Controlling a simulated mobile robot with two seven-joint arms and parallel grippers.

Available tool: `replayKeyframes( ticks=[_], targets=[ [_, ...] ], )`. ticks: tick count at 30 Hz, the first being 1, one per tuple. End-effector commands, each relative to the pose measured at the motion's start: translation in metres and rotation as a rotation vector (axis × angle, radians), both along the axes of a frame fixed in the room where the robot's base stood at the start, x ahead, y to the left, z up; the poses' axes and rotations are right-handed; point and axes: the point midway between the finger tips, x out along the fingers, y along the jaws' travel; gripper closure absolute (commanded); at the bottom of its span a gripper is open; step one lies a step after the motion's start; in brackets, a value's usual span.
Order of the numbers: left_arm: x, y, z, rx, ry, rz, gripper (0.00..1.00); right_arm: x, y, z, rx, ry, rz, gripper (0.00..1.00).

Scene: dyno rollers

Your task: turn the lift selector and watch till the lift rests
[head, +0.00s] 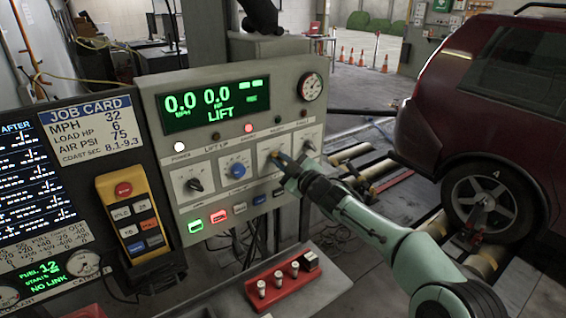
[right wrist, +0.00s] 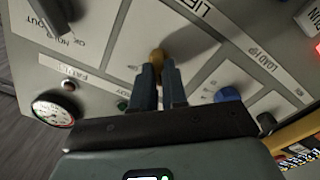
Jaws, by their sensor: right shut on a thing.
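The grey control panel (head: 240,120) stands before me, with several knobs in a row. My right gripper (head: 285,166) reaches it from the lower right. It is shut on a tan-tipped selector knob, which shows between the two fingers in the right wrist view (right wrist: 158,54). The panel's green display (head: 217,104) reads 0.0, 0.0 and "LIFT". A dark red car (head: 440,100) is at the right, its rear wheel (head: 485,200) by the rollers (head: 480,264). The lift itself cannot be made out clearly. My left gripper is not in view.
A blue knob (head: 238,170) and a black knob (head: 195,184) sit left of the gripped one, another (head: 308,147) to its right. A job card (head: 88,128) and yellow pendant (head: 130,215) are at the left. A red tray (head: 282,285) lies below.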

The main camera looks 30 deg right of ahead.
Motion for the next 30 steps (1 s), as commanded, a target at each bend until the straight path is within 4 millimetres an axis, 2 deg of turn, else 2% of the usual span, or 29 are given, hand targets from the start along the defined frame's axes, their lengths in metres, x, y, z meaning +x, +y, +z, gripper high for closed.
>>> replayKeyframes(
  ticks=[5,6,8,17,20,23,30],
  targets=[
    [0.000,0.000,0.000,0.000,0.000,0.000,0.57,0.000,0.000,0.000,-0.004,0.001,0.000,1.00],
    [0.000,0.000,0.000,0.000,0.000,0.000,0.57,0.000,0.000,0.000,-0.004,0.001,0.000,0.81],
    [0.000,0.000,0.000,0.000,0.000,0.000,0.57,0.000,0.000,0.000,-0.004,0.000,-0.001,0.62],
    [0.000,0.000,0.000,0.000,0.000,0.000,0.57,-0.001,0.000,0.000,-0.002,0.001,-0.001,0.62],
    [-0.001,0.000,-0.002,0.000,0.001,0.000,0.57,-0.007,-0.001,0.000,-0.003,0.000,-0.001,0.62],
    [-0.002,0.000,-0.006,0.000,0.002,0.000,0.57,-0.021,-0.003,0.000,-0.004,0.001,-0.003,0.62],
    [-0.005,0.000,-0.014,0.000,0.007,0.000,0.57,-0.075,-0.007,0.000,-0.004,0.001,-0.003,0.62]
  ],
)
